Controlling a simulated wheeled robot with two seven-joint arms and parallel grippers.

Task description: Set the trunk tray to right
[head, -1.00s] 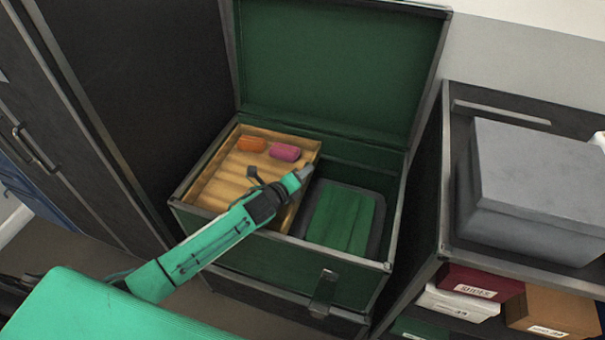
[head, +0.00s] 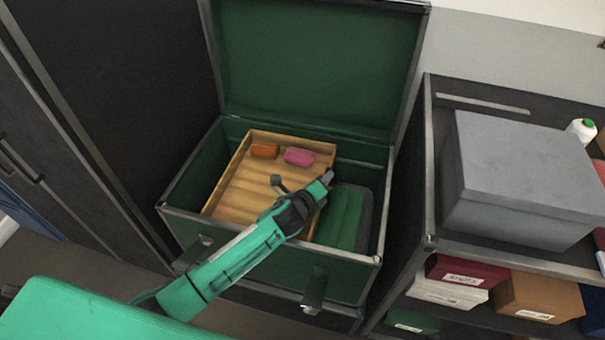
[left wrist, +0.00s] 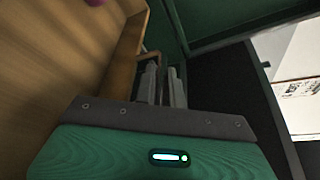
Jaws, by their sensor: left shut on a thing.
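The wooden trunk tray (head: 232,187) sits inside the open green trunk (head: 180,190), a little right of the trunk's left wall. An orange roll (head: 264,150) and a pink roll (head: 299,156) lie in it near its back edge. My left gripper (head: 327,179) is shut on the tray's right side. In the left wrist view the fingers (left wrist: 162,88) are at the tray's side wall (left wrist: 125,62); the exact contact is partly hidden. A green thing with a dark border (head: 345,215) lies lower in the trunk at right, partly covered. My right gripper is not in view.
The trunk's lid (head: 315,70) stands open at the back. A dark shelf unit to the right holds a grey box (head: 520,180), with several smaller boxes below, including a red one (head: 458,270). A dark cabinet (head: 110,90) stands at left.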

